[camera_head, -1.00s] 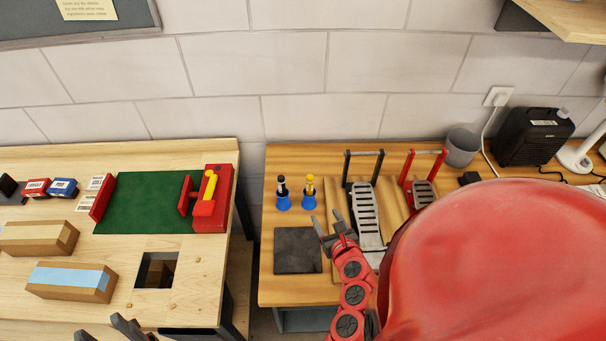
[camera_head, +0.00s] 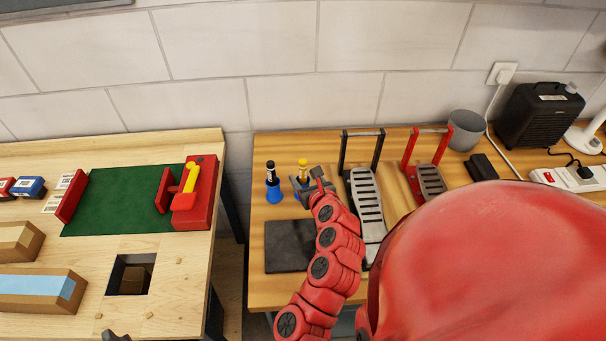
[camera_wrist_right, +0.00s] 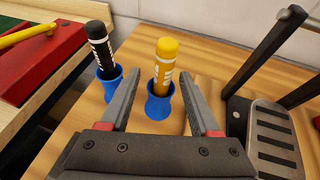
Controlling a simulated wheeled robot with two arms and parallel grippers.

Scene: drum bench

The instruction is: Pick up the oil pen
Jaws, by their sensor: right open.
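Two marker-like pens stand upright in blue holders; which one is the oil pen I cannot tell. The yellow pen (camera_head: 303,167) also shows in the right wrist view (camera_wrist_right: 164,62), in its blue holder (camera_wrist_right: 159,104). The black pen (camera_head: 270,170) stands left of it in another blue holder (camera_head: 274,194); it also shows in the right wrist view (camera_wrist_right: 100,49). My right gripper (camera_head: 309,181) is open at the yellow pen, with one finger on each side in the wrist view and no clear contact. Only a dark tip of my left gripper (camera_head: 116,337) shows at the bottom edge.
A dark square pad (camera_head: 288,246) lies in front of the holders. A grey pedal (camera_head: 366,205) and a red-framed pedal (camera_head: 428,180) stand to the right. A gap separates this bench from the left bench with its green mat (camera_head: 120,203).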

